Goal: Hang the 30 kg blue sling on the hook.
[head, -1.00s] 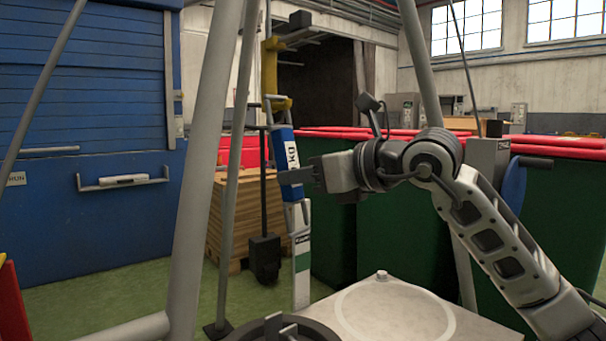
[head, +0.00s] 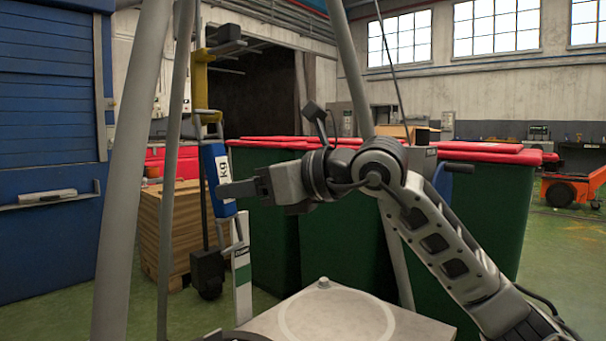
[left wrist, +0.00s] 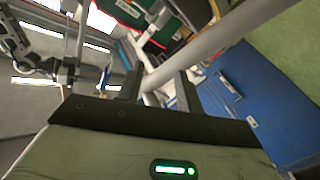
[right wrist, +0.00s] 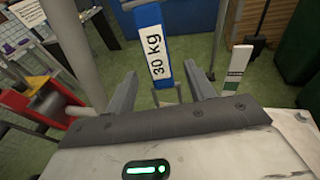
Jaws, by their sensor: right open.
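The blue sling (head: 213,180) with a white "kg" label hangs upright below the yellow hook (head: 199,85). A thin metal loop shows at its top; I cannot tell how it sits on the hook. In the right wrist view the sling (right wrist: 150,22) reads "30 kg" and lies ahead, between the directions of the two fingers. My right gripper (head: 235,190) is open beside the sling, and one finger overlaps the sling's lower part in the head view. My left gripper (left wrist: 158,85) is open and empty in its own wrist view and outside the head view.
Grey frame poles (head: 142,150) stand left of the sling. A white and green post (head: 242,275) stands below it. Green bins (head: 335,240) with red lids stand behind my right arm. A pale plate with a ring (head: 330,318) lies low in front.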

